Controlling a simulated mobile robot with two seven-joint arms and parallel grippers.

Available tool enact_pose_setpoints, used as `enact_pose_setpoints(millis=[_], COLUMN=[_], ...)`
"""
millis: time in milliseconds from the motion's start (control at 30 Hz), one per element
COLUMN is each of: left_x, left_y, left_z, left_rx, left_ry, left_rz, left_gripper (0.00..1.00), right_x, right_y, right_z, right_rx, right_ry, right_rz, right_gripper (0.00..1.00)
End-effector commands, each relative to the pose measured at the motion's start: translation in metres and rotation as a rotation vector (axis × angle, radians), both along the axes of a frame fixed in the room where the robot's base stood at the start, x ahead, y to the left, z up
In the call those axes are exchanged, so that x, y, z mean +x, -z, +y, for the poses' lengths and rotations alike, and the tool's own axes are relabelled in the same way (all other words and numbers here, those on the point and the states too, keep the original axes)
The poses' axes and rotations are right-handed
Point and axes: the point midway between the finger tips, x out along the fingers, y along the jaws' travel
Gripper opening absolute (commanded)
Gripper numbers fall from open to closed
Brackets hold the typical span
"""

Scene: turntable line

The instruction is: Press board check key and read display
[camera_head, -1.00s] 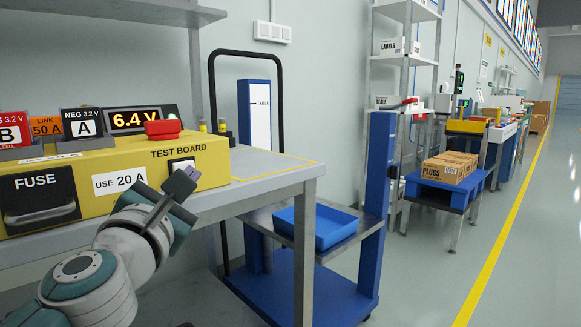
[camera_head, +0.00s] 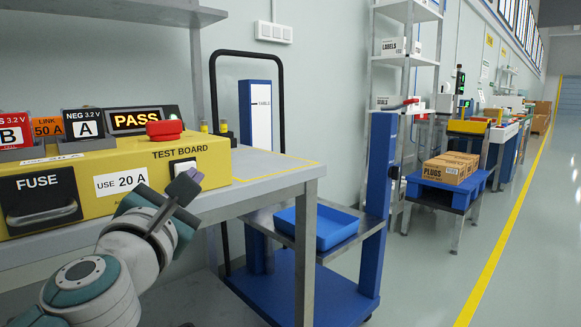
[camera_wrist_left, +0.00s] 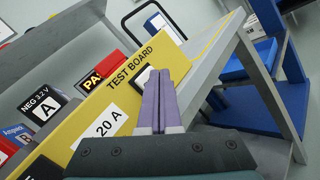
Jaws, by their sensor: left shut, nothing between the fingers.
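The yellow test board (camera_head: 105,172) stands on the grey bench at the left of the head view. Its display (camera_head: 138,120) reads PASS in yellow letters. My right gripper is not in view.
A red button (camera_head: 164,129) sits on top of the board. A fuse drawer (camera_head: 40,200) and a USE 20 A label (camera_head: 121,181) are on its front. A blue cart with a blue tray (camera_head: 318,227) stands right of the bench.

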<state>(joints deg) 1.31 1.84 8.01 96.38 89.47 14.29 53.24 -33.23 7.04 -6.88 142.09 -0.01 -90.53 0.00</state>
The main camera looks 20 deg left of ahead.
Motion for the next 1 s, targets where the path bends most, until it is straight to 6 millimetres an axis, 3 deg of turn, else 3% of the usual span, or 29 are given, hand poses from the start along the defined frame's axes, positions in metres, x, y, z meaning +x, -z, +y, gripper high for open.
enact_pose_setpoints(millis=[467, 1000], left_x=[-0.003, -0.021], left_y=[0.000, 0.000], left_z=[-0.008, -0.051], left_rx=[-0.001, 0.000], left_ry=[0.000, 0.001], left_rz=[0.000, -0.001], left_gripper=[0.00, 0.00], right_x=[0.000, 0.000], right_y=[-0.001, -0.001], right_z=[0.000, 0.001], right_rx=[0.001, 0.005], right_ry=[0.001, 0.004], right_rz=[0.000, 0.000], right_gripper=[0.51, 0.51])
